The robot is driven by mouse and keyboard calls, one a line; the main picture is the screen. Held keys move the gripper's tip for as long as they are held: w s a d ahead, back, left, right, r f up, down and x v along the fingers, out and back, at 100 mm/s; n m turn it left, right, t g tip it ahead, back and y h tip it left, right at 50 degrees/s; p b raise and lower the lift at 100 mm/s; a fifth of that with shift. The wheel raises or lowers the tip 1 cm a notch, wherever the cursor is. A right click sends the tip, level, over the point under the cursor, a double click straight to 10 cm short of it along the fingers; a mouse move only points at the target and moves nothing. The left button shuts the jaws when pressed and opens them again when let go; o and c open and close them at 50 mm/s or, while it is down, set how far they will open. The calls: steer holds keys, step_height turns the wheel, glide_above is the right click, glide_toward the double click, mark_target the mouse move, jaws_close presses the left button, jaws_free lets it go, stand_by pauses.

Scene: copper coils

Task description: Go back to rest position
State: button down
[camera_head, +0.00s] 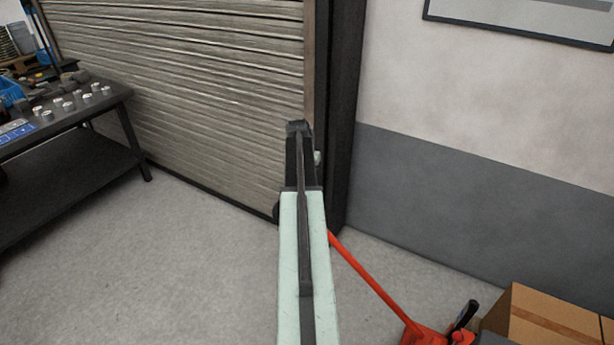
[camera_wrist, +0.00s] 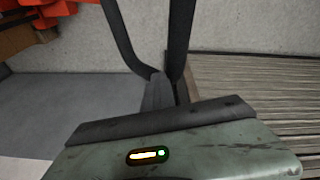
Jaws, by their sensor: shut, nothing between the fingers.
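My gripper (camera_wrist: 168,88) shows in the wrist view as two dark fingers that come in from the top edge and meet near the middle. It is shut, with nothing seen between the fingers. Below it in that view is a worn green casing with a small lit indicator, which looks like part of my own body. In the head view my pale green arm rises from the bottom middle and ends in a dark part in front of the shutter's right edge. The fingers cannot be made out there.
A dark workbench (camera_head: 62,122) with several small metal pieces stands at the left. A roller shutter (camera_head: 200,90) closes the back. A red pallet jack (camera_head: 375,285) and a cardboard box (camera_head: 545,325) are at the lower right. The floor (camera_head: 180,270) at left-centre is clear.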

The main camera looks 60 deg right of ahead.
steer(key=shift+w, duration=0.3)
steer(key=d+p+v, duration=0.1)
steer(key=p+v, duration=0.5)
steer(key=w+a+f+n+t+b, duration=0.1)
steer(key=w+a+n, duration=0.3)
steer(key=w+a, duration=1.25)
steer(key=w+a+n, duration=0.2)
steer(key=w+a, duration=0.2)
steer(key=a, duration=0.6)
steer(key=w+a+n, duration=0.1)
steer(key=w+a, duration=0.2)
steer(key=a, duration=0.7)
steer(key=s+a+n+y, duration=0.2)
steer(key=a+n, duration=0.2)
steer(key=a, duration=1.7)
steer(key=s+a+n+g, duration=0.1)
steer(key=s+a+n, duration=0.3)
steer(key=s+a, duration=0.4)
steer(key=shift+s+a+f+y, duration=0.3)
steer(key=shift+s+f+y, duration=0.1)
steer(key=shift+s, duration=0.2)
